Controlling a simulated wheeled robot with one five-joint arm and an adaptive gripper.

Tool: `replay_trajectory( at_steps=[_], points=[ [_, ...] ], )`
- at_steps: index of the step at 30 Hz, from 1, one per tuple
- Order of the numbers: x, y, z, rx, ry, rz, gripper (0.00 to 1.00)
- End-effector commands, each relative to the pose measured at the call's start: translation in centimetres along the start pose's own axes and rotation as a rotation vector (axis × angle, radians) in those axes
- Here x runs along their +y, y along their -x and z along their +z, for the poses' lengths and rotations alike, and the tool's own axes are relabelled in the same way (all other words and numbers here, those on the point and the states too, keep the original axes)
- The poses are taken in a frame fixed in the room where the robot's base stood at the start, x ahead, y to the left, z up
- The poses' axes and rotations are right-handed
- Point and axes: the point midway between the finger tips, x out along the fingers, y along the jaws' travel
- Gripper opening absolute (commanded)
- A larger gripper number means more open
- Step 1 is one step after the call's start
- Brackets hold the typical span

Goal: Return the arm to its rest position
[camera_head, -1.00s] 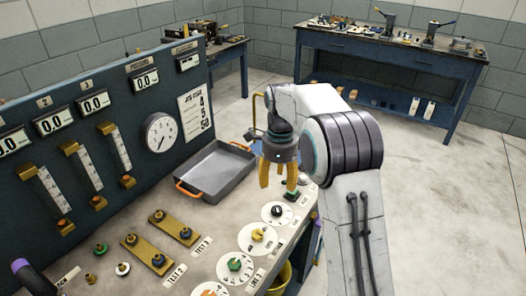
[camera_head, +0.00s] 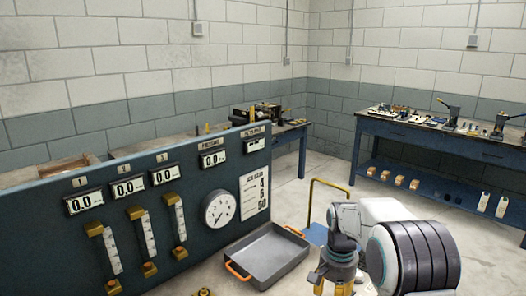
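My arm, white and dark grey, rises at the lower right of the head view. My gripper (camera_head: 333,287) points down at the bottom edge, just right of the grey tray. Its yellow fingers are cut off by the frame edge, so their tips are hidden. I cannot see whether anything is between them.
A blue workbench (camera_head: 440,147) with tools stands at the back right.

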Motion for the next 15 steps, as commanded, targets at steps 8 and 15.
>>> replay_trajectory(
  at_steps=[8, 15],
  points=[
    [5.0, -0.8, 6.7, -0.063, 0.470, 0.027, 0.55],
    [9.7, 1.2, 13.0, -0.049, 0.648, 0.016, 0.55]
  ],
)
